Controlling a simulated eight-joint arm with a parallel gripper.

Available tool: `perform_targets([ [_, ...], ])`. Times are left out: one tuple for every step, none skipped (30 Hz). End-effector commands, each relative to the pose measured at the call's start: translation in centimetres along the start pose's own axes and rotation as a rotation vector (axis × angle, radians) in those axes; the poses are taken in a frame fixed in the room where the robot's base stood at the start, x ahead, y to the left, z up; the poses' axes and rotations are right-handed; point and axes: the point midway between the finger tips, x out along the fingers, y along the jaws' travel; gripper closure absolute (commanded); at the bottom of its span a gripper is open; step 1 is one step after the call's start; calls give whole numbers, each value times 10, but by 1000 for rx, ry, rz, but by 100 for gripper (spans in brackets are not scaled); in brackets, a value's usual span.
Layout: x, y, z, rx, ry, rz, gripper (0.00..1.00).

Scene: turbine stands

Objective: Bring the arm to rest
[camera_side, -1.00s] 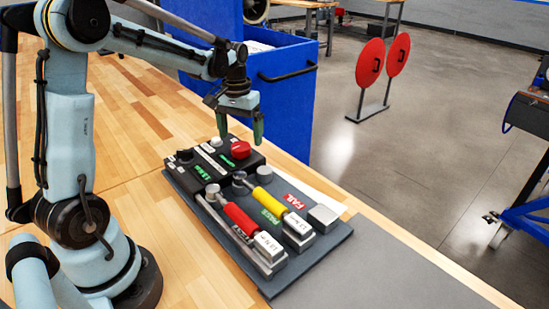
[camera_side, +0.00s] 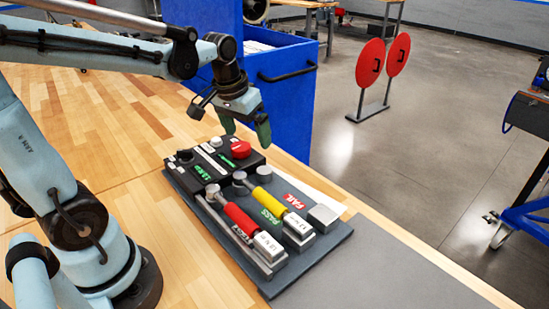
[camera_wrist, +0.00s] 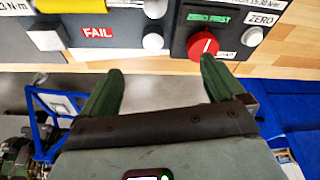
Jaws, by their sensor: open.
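My gripper (camera_side: 246,129) is open and empty, pointing down above the back end of the grey fixture board (camera_side: 334,237). Its two green fingers are apart. In the side view it hangs near a black control box (camera_side: 187,176) with a red knob (camera_side: 241,150). In the wrist view the open fingers (camera_wrist: 160,70) frame the table edge, with the red knob (camera_wrist: 203,45) beyond the right finger. I see no contact between the fingers and the box.
A red-handled tool (camera_side: 240,220) and a yellow-handled tool (camera_side: 268,202) lie on the board beside PASS and FAIL labels. A blue cabinet (camera_side: 290,95) stands behind the wooden bench (camera_side: 125,120). Red discs (camera_side: 370,63) on a stand are farther back.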

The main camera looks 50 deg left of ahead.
Motion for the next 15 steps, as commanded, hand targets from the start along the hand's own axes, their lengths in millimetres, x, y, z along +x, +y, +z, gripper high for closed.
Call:
perform_targets([
  [-5,8,10,28,32,8,4],
  [-7,12,14,43,53,13,4],
  [-10,18,20,63,80,19,4],
  [-11,21,25,78,100,25,4],
  [-13,25,30,94,122,30,4],
  [-14,30,36,113,149,37,4],
  [-15,33,41,128,168,43,4],
  [-16,36,45,141,189,49,4],
  [-16,40,51,159,214,57,4],
  [-17,43,55,170,232,62,4],
  [-16,45,59,182,249,67,4],
  [-16,48,63,196,270,74,4],
  [-16,50,66,204,283,78,4],
  [-16,52,69,213,296,83,4],
  [-15,54,72,223,310,88,4],
])
